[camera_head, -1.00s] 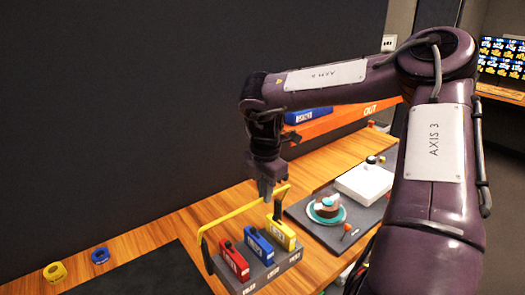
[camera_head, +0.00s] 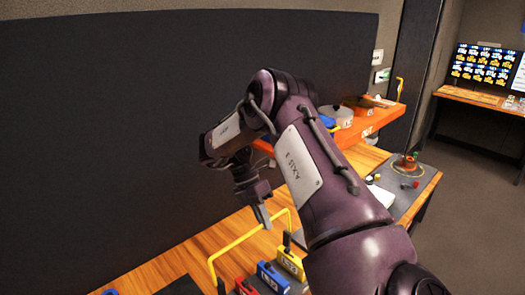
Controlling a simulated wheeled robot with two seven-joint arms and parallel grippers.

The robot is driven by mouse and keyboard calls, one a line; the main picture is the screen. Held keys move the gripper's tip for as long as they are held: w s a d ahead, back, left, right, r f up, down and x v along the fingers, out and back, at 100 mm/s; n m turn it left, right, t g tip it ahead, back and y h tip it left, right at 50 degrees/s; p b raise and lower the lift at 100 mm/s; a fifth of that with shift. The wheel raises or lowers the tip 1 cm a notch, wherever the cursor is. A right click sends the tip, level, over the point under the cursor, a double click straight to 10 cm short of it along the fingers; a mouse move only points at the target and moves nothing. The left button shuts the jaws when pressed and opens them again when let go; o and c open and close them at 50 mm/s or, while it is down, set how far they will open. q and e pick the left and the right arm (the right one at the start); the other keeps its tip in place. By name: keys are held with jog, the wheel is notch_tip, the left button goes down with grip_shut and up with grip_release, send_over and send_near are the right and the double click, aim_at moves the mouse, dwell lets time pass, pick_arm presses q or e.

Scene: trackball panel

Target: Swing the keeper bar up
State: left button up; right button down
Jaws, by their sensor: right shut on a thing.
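The yellow keeper bar (camera_head: 236,243) is a bent rod standing above a row of coloured switch handles, with a leg down at each end. My right gripper (camera_head: 263,216) points down at the bar's top run, toward its right part, and is shut on it. The handles below are red (camera_head: 245,286), blue (camera_head: 272,277) and yellow (camera_head: 290,263). The lower ends of the bar and the panel base are cut off by the picture edge or hidden by my right arm. My left gripper is not in view.
An orange shelf (camera_head: 372,131) with a pot runs along the back wall. A grey board (camera_head: 423,183) with small parts lies right, partly behind my arm. A dark mat (camera_head: 180,287) lies left.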

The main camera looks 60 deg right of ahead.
jog(key=shift+w+f, duration=0.15)
dwell(0.4)
jog(key=c, duration=1.9)
grip_release()
jog(key=shift+o, duration=1.3)
jog(key=shift+w+d+f, duration=0.1)
jog(key=shift+w+d, duration=0.05)
jog(key=shift+w, duration=0.1)
jog(key=shift+o, duration=0.6)
jog(key=shift+w+d+f, duration=0.15)
jog(key=shift+w, duration=0.15)
jog(key=shift+s, duration=0.2)
